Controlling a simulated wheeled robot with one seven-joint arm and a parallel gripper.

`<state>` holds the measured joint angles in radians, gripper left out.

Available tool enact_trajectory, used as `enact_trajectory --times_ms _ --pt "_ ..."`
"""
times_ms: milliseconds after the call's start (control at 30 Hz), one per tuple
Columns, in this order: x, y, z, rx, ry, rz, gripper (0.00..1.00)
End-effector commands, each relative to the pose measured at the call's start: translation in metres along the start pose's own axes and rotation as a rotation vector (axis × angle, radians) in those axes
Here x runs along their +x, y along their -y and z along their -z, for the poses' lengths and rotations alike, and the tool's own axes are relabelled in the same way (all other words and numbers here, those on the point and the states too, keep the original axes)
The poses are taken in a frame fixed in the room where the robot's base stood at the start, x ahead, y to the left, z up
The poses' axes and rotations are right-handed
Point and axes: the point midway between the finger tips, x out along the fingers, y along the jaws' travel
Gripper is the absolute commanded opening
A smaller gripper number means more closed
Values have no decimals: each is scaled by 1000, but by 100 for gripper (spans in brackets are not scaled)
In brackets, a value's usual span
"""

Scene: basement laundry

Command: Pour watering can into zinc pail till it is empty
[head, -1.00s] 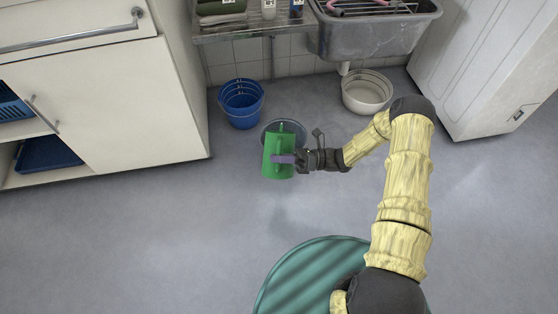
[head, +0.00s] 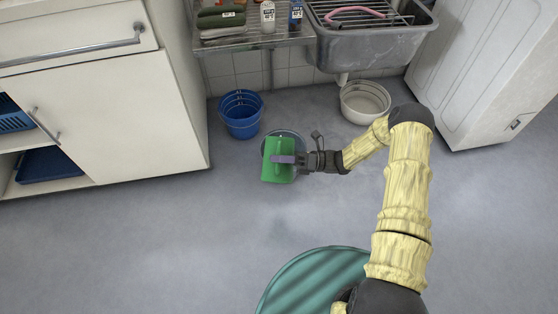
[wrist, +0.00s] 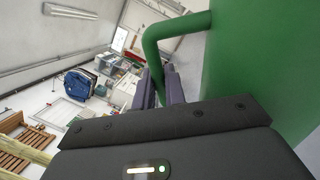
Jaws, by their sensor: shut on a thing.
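The green watering can (head: 274,173) is in my gripper (head: 284,159), which is shut on its handle with purple fingers. In the wrist view the green handle (wrist: 152,55) passes by the fingers (wrist: 160,88), and the can's body (wrist: 260,60) fills the right side. The can looks tilted, and the room is slanted in the wrist view. The zinc pail (head: 299,144) stands on the floor under and behind the can, mostly covered by it. The can's spout, any stream of water and the pail's inside are hidden.
A blue bucket (head: 241,116) stands left behind the pail, and a white basin (head: 366,103) stands right under the grey sink (head: 375,45). A white cabinet (head: 130,115) is at the left, a white appliance (head: 480,85) at the right. The floor in front is clear.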

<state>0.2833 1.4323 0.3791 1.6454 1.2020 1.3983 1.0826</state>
Motion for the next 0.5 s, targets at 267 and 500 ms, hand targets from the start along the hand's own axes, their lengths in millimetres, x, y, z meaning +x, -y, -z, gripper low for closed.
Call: enact_trajectory --times_ms 267,500 --pt "0 -1 -10 38 8 0 0" --pt "1 -2 -18 71 14 0 0"
